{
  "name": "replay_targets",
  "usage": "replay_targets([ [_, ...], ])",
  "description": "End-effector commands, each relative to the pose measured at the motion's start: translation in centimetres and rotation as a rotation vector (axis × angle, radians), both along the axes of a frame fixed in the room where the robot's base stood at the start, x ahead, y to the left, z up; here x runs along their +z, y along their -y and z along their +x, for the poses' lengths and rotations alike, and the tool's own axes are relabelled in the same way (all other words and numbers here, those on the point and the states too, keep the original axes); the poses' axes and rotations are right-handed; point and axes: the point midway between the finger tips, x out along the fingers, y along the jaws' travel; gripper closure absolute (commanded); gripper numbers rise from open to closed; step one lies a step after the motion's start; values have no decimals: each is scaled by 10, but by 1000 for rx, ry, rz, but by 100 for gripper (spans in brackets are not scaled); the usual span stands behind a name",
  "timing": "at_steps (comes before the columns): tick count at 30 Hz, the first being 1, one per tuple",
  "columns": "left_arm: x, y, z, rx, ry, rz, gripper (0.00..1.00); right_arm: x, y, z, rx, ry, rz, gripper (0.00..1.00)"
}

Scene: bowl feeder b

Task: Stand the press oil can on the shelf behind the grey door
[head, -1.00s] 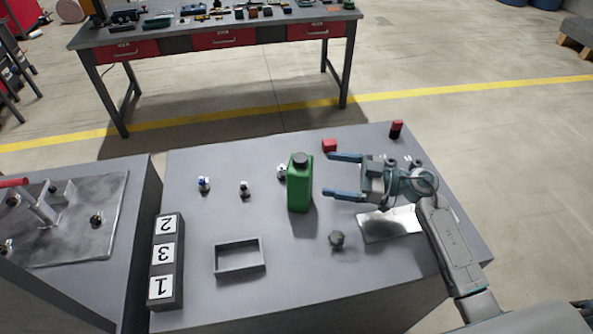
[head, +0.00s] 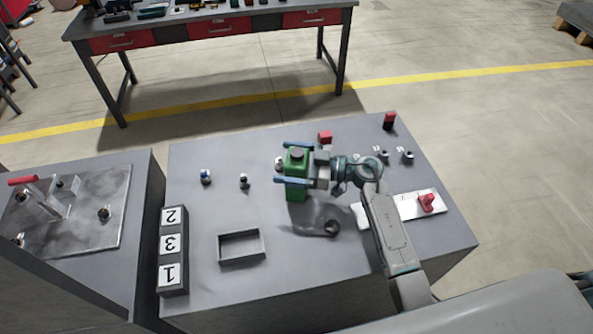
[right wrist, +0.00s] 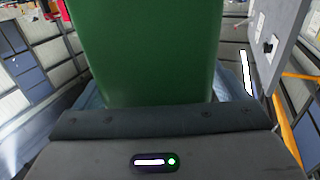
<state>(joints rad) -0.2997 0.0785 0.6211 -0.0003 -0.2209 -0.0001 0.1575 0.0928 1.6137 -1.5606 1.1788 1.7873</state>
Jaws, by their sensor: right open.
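The press oil can is a green can (head: 297,191) with a dark cap, standing upright on the grey table (head: 210,215). My right gripper (head: 279,163) is open, with its two blue fingers on either side of the can's upper part. In the right wrist view the green can (right wrist: 150,50) fills the middle, close in front of the palm. The shelf and the grey door cannot be made out for certain in the head view. A grey panel (right wrist: 275,40) stands at the upper right of the right wrist view. My left gripper is not in view.
An empty tray (head: 240,260) and a block numbered 2, 3, 1 (head: 173,292) lie left of the can. A dark knob (head: 331,228) is in front of it. A red block (head: 325,137) is behind it. A white plate with a red piece (head: 426,203) lies right.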

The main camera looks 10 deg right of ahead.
Motion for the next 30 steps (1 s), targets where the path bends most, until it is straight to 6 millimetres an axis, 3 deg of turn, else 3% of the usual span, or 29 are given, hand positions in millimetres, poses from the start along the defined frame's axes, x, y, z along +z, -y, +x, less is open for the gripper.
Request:
replay_targets([
  [7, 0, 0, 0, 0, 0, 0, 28, -1, -2, 1, 0, 0, -1, 6],
  [18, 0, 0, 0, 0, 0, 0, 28, -1, -2, 1, 0, 0, -1, 79],
  [20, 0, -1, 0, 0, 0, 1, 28, 0, -2, 1, 0, 1, 1, 88],
  [30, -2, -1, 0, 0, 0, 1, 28, 4, -2, 1, 0, 3, 0, 88],
])
